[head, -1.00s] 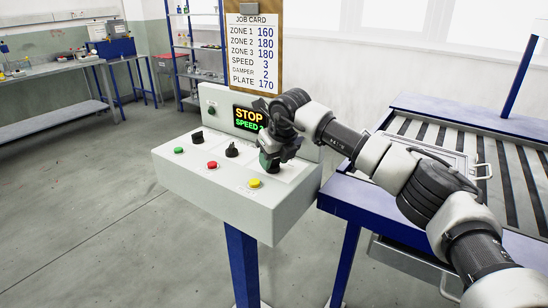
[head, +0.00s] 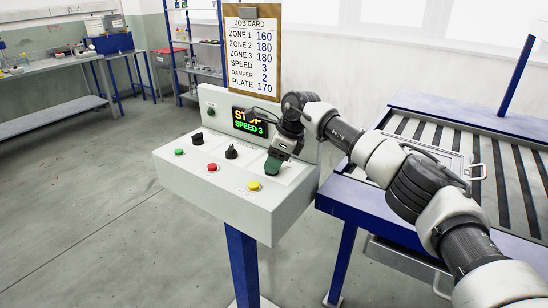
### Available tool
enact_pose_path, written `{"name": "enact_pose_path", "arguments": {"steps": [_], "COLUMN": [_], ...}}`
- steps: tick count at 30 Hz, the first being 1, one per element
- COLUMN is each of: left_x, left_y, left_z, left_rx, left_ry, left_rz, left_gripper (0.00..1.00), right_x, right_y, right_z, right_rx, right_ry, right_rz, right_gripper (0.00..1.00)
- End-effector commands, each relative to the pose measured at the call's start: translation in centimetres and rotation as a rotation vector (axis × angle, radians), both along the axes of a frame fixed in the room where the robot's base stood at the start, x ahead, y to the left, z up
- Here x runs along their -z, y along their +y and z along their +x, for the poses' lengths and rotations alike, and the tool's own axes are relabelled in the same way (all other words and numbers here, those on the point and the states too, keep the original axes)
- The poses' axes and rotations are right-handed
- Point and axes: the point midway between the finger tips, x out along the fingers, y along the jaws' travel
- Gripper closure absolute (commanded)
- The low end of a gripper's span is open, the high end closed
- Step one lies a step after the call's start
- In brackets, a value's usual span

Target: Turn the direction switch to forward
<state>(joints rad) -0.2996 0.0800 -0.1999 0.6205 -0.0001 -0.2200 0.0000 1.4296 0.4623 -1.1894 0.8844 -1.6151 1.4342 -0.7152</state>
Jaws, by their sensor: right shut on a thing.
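The grey control console (head: 215,192) has a display (head: 250,122) reading STOP, partly covered by my arm, and SPEED 3. My right gripper (head: 272,168) points down at the right part of the console's sloping top, between the display and the yellow button. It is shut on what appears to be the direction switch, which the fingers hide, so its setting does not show. Two other black knobs, a rear left one (head: 197,139) and a middle one (head: 231,152), stand free. Their labels are too small to read. My left gripper is not in view.
Green (head: 179,152), red (head: 212,168) and yellow (head: 254,186) buttons line the console's front; the yellow one is close to my right gripper. A job card (head: 251,55) stands behind. A blue-framed slatted conveyor (head: 510,170) lies under my right arm.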

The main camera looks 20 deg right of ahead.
Motion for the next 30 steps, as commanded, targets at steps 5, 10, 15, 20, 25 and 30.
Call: {"name": "enact_pose_path", "arguments": {"steps": [5,10,15,20,25,30], "left_x": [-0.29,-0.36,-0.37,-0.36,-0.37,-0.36], "left_y": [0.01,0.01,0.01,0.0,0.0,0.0], "left_z": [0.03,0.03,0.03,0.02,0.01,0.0], "left_rx": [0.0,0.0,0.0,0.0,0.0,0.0], "left_ry": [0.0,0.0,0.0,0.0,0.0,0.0], "left_rz": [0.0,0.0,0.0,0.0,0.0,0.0], "left_gripper": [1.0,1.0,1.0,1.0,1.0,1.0], "right_x": [-0.19,-0.16,-0.15,-0.15,-0.15,-0.09], "right_y": [0.05,0.03,0.02,0.02,0.02,0.02], "right_z": [0.11,0.11,0.11,0.1,0.1,0.09], "right_rx": [-0.068,-0.1,-0.111,-0.112,-0.111,-0.11], "right_ry": [-0.004,-0.003,-0.004,-0.005,-0.004,-0.002], "right_rz": [0.002,0.001,0.001,0.0,-0.001,-0.001], "right_gripper": [0.78,0.78,0.78,0.78,0.47,0.29]}}
